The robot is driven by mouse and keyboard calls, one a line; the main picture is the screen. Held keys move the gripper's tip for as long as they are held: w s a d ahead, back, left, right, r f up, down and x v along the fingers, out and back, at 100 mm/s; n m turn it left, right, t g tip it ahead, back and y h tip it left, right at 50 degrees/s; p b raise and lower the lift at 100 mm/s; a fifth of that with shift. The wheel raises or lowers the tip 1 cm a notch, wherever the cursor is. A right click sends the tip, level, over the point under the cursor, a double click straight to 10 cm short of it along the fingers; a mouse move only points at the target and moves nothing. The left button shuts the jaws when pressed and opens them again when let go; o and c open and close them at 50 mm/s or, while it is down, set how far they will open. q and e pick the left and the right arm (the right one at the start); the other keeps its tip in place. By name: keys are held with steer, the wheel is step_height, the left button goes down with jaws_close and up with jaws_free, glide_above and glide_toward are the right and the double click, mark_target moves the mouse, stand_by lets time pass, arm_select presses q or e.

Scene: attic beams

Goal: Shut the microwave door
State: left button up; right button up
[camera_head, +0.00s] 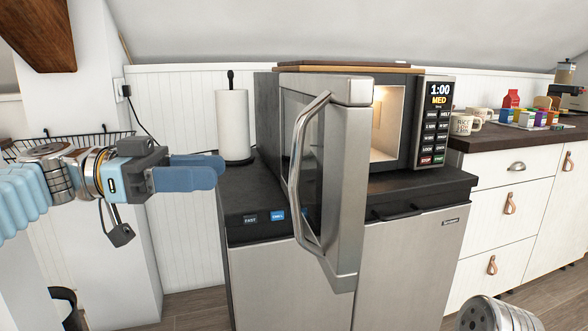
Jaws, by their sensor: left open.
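The microwave (417,95) stands on a dark-topped steel appliance, with its lit inside partly showing. Its door (345,190) is wide open and swung out toward me, with a curved metal handle (297,170) on its left side. My left gripper (220,172) comes in from the left, left of the door and apart from the handle. Its blue fingers overlap from this side, and the gap between them is hard to see. At the bottom right, a ribbed metal part (495,315) of my own body shows. My right gripper does not show.
A paper towel roll (232,125) stands behind my left gripper, left of the microwave. The steel appliance (410,265) is below the door. A wooden board (345,68) lies on top of the microwave. Mugs (465,124) and colored jars (530,118) stand on the right counter.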

mark_target(294, 180)
arm_select(q)
steer(key=d+p, duration=0.1)
steer(key=d, duration=1.1)
steer(key=shift+w+d+f+p, duration=0.1)
steer(key=shift+w+d+p, duration=0.1)
steer(key=shift+p, duration=0.2)
steer(key=shift+c, duration=0.4)
jaws_close()
